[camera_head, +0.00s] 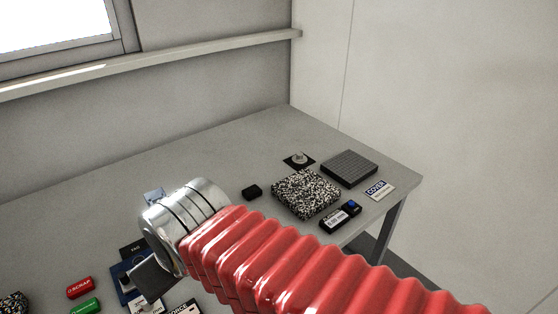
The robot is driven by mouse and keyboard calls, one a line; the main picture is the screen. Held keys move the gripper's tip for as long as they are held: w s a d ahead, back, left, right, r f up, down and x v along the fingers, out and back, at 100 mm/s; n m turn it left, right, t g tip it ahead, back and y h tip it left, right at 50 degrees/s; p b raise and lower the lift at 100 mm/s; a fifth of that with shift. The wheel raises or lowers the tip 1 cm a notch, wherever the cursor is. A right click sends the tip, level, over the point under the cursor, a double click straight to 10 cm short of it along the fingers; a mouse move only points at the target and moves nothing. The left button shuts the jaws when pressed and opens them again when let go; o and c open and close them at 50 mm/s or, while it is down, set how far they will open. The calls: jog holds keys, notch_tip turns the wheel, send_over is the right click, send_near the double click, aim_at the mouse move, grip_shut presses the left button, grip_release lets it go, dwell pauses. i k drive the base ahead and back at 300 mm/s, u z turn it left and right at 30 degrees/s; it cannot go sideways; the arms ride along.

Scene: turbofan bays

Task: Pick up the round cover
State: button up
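A small grey round piece with a raised knob (299,158) sits on a dark square pad near the back of the table; it looks like the round cover, but it is small in view. A white card reading "COVER" (377,189) lies near the table's right edge, apart from it. My arm, in a red ribbed sleeve, reaches in from the lower right to a silver wrist. My gripper (152,277) shows only as a dark block below the wrist, left of and nearer than the round piece. Its fingers cannot be made out.
The grey table (190,160) is bare at the back left. Red (80,288) and green (86,306) tags lie front left.

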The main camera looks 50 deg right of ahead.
aim_at(299, 159)
jog(key=u, duration=1.15)
jog(key=k, duration=1.4)
jog(key=z, duration=1.4)
jog(key=i, duration=0.45)
